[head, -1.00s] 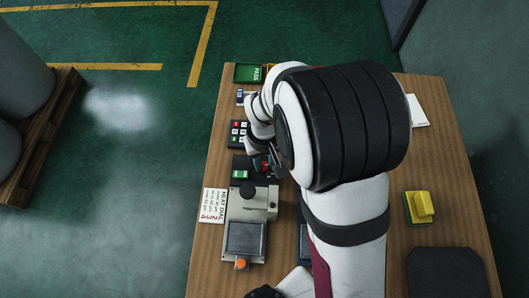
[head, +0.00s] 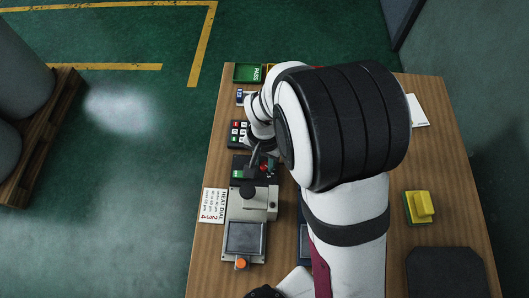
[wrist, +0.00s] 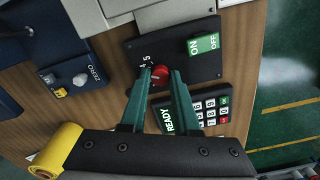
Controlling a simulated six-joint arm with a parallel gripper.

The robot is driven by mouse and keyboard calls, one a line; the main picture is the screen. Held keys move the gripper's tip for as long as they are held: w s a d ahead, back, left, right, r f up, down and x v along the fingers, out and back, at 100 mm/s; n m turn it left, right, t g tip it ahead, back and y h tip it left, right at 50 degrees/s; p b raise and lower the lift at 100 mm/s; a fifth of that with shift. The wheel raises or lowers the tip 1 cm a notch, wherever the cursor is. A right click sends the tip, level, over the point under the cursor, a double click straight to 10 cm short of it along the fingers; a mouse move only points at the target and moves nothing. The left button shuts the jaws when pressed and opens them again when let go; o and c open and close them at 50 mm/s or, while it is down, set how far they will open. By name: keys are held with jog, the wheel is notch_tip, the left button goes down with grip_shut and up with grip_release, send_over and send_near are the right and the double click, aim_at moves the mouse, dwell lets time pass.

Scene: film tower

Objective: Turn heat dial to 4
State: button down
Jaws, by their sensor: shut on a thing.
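The red heat dial (wrist: 159,76) sits on a dark control box (wrist: 122,47) that has a green ON/OFF switch (wrist: 203,46). My gripper (wrist: 160,76) has its two teal fingers on either side of the dial, shut on it. The digits 4 and 5 show beside the dial; its pointer setting is too small to read. In the head view the dial (head: 264,168) is a small red spot by my fingers, partly hidden by my arm. A HEAT DIAL card (head: 213,205) lies left of the machine.
A keypad (wrist: 198,107) with a READY label lies close by my fingers. A box marked ZERO (wrist: 75,78) and a yellow roll (wrist: 58,148) are at the left of the wrist view. A grey machine (head: 235,262) and a yellow block (head: 419,207) stand on the wooden table (head: 445,150).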

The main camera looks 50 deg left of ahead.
aim_at(265, 165)
dwell(0.4)
jog(key=c, duration=0.7)
grip_release()
jog(key=shift+o, duration=0.2)
notch_tip(265, 165, up, 16)
jog(key=shift+f, duration=0.1)
